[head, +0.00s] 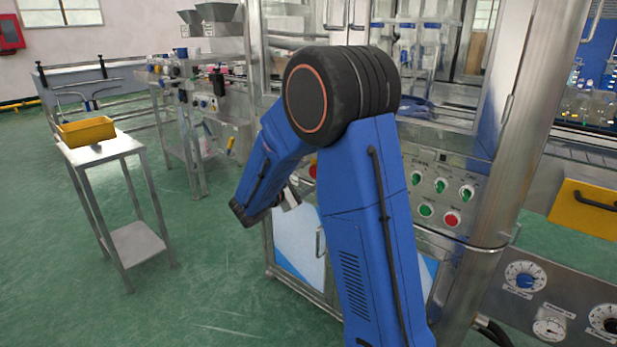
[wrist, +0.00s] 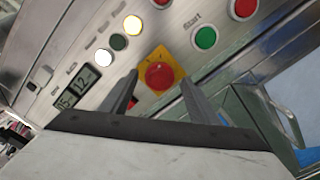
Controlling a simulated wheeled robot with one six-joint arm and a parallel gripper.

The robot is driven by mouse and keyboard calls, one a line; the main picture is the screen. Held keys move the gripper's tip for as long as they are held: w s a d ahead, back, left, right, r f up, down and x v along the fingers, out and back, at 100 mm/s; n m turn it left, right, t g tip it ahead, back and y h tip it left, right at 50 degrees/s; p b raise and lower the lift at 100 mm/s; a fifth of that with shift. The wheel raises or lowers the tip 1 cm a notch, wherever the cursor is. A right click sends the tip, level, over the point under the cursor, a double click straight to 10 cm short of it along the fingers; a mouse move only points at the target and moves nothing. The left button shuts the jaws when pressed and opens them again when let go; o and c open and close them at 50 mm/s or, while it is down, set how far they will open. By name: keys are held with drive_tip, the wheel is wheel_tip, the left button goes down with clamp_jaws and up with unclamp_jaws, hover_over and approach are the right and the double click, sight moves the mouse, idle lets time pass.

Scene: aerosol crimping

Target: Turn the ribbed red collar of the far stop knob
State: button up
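A red stop knob (wrist: 159,75) on a yellow square plate (wrist: 173,57) sits on the steel panel in the wrist view, framed between my fingertips. The ribs of its collar are too small to make out. My gripper (wrist: 160,80) is open, one finger on each side of the knob in the picture. I cannot tell how far the fingertips are from it. In the head view a red knob (head: 312,171) shows partly behind my blue arm, and my gripper (head: 290,199) is mostly hidden by the arm.
In the wrist view, a green Start button (wrist: 205,38), a red button (wrist: 243,8), a lit yellow lamp (wrist: 132,25), a white lamp (wrist: 104,57) and small displays (wrist: 86,78) surround the knob. A side table (head: 135,145) with a yellow bin (head: 86,131) stands left, with open floor between.

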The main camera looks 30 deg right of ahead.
drive_tip(key=v, duration=1.7)
drive_tip(key=shift+a, duration=0.2)
drive_tip(key=shift+s, duration=0.1)
drive_tip(key=s+d+f+m+g+y, duration=0.1)
drive_tip(key=s+d+m+g+y, duration=0.25)
drive_tip(key=s, duration=0.65)
drive_tip(key=s+d+f+m+g+y, duration=0.1)
drive_tip(key=s+d+m+g+y, duration=0.3)
drive_tip(key=s, duration=0.6)
drive_tip(key=s+a+m+t+y, duration=0.4)
drive_tip(key=s+a+t+y, duration=0.2)
drive_tip(key=s, duration=0.7)
drive_tip(key=shift+a+y, duration=1.2)
drive_tip(key=shift+y, duration=0.55)
drive_tip(key=shift+s+f+m, duration=0.1)
drive_tip(key=shift+f+m, duration=0.05)
drive_tip(key=shift+m, duration=0.1)
